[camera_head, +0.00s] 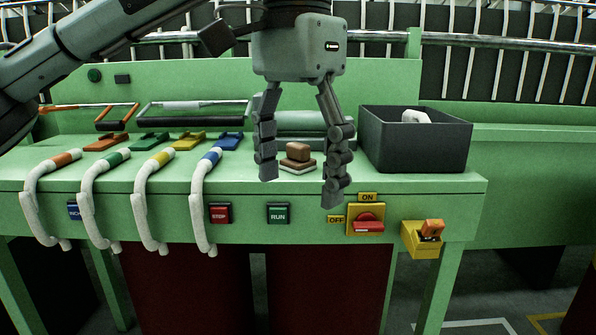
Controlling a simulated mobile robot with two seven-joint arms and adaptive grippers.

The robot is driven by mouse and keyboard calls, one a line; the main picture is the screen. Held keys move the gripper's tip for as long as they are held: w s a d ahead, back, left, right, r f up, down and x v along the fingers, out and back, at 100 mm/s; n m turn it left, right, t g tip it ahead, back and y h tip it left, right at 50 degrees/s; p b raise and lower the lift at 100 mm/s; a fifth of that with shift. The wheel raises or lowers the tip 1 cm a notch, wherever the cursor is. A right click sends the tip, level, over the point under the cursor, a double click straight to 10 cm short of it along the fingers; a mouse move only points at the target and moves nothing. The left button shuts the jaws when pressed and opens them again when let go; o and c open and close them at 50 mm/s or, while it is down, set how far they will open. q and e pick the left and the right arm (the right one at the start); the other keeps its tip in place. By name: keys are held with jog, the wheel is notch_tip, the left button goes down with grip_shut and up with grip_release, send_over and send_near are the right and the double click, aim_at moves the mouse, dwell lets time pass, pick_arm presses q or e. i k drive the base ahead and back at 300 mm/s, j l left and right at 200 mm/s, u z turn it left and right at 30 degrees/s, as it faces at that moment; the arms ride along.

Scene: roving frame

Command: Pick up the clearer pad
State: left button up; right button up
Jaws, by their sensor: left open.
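The clearer pad is most likely the small brown block with a pale base (298,157), lying on the green bench top (350,184) in the head view. My left gripper (300,188) hangs above the bench, pointing down, with its two fingers spread apart. The brown block shows between the fingers, with nothing held. In the picture the fingertips reach lower than the block; I cannot tell how far in front of it they are. My right gripper is not in view.
A dark grey bin (415,140) with a white item inside stands right of the gripper. Coloured-ended white hoses (145,190) hang over the front edge at left. Red STOP (220,213) and green RUN (278,213) buttons, a red switch (367,221) and a yellow holder (422,240) are on the front.

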aim_at(298, 161)
jog(key=k, duration=0.95)
